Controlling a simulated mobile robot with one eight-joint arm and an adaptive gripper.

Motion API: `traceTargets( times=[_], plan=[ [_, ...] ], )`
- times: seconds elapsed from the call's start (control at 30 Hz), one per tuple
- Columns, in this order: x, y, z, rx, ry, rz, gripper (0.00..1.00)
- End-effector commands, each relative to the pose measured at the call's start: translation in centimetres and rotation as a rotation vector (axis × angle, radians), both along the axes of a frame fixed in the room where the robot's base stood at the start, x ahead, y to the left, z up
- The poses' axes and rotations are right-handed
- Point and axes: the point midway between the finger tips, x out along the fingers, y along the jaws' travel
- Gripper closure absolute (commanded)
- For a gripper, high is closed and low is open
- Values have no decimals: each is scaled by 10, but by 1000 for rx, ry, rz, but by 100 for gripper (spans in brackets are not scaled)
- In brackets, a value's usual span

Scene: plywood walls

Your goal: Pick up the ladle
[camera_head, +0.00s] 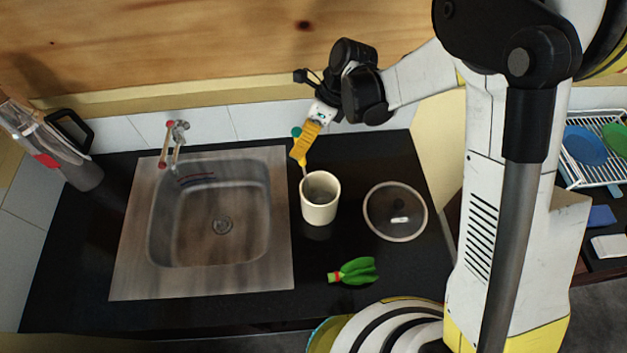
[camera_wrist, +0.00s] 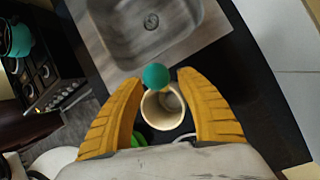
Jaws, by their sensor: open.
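The ladle shows mainly as a teal ball at its handle end (camera_wrist: 155,76), with a pale shaft below it running towards a cream cup (camera_head: 320,199). The teal end also shows in the head view (camera_head: 296,132), at the left side of my gripper (camera_head: 302,150). The ladle's bowl is hidden, seemingly inside the cup. My gripper has yellow fingers, spread wide and pointing down above the cup. In the wrist view the ball appears between the fingertips (camera_wrist: 159,82), with no visible contact. The cup (camera_wrist: 163,108) stands on the black counter beyond it.
A steel sink (camera_head: 210,215) with a tap (camera_head: 175,145) lies left of the cup. A glass lid (camera_head: 395,211) lies to its right, and a green vegetable-like item (camera_head: 355,271) in front. A pitcher (camera_head: 60,155) stands far left; a dish rack (camera_head: 600,150) is at right.

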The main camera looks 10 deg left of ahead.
Motion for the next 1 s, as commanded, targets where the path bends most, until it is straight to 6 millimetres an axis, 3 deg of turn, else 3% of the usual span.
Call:
traceTargets(
  times=[0.3,0.33,0.47,0.87,1.0],
  plan=[
    [-2,4,-9,0,0,0,56],
    [-2,4,-9,0,0,0,60],
    [-2,4,-9,0,0,0,100],
    [-2,4,-7,1,0,0,100],
    [-2,4,7,1,0,0,100]
  ],
)
